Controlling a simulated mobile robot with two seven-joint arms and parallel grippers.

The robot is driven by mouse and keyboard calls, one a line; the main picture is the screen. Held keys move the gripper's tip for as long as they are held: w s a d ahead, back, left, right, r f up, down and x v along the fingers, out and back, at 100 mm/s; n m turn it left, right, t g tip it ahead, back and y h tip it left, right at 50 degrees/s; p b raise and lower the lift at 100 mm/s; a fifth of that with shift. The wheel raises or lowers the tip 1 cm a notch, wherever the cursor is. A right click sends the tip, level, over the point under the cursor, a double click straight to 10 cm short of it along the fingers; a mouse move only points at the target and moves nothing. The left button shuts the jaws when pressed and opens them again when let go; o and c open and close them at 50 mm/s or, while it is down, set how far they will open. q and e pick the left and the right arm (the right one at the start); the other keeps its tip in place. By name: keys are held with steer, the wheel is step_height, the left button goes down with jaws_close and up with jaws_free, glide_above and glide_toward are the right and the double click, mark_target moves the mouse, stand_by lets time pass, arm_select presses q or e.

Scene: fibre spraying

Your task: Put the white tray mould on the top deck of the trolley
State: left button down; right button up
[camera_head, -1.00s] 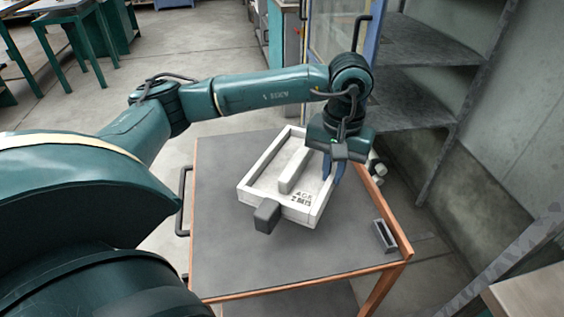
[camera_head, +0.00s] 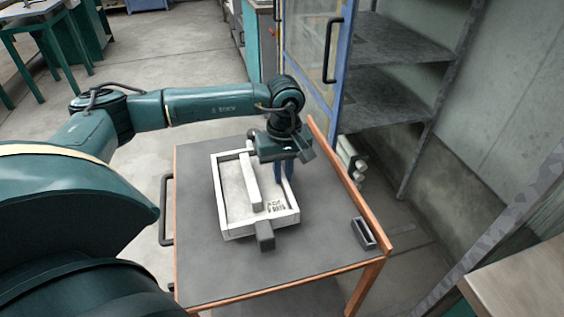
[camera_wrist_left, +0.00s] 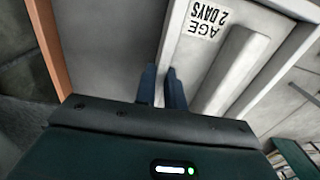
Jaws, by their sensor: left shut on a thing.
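The white tray mould (camera_head: 240,231) is a shallow tray with a central bar, an "AGE 2 DAYS" label and a dark block at its near end. It is over the grey top deck of the trolley (camera_head: 200,270); I cannot tell whether it rests on it or hangs just above. My left gripper (camera_head: 284,178) is shut on the mould's right wall, pointing down. In the left wrist view, the blue fingers (camera_wrist_left: 163,85) straddle the wall of the mould (camera_wrist_left: 172,40), with the label beside them. My right gripper is not in view.
A small dark open box (camera_head: 363,233) sits on the deck near its right edge. An orange rim (camera_head: 345,185) borders the right side. Grey shelves (camera_head: 390,95) and a blue-framed door (camera_head: 308,50) stand behind. The deck's near left is clear.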

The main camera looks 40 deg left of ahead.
arm_select(q)
steer(key=shift+f, duration=1.7)
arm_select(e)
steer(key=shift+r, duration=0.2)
arm_select(q)
steer(key=c, duration=1.5)
jaws_free()
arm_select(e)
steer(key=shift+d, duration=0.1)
arm_select(q)
step_height(320, 180, up, 11)
steer(key=shift+d+f+b, duration=0.1)
steer(key=shift+b, duration=0.2)
steer(key=shift+r, duration=0.6)
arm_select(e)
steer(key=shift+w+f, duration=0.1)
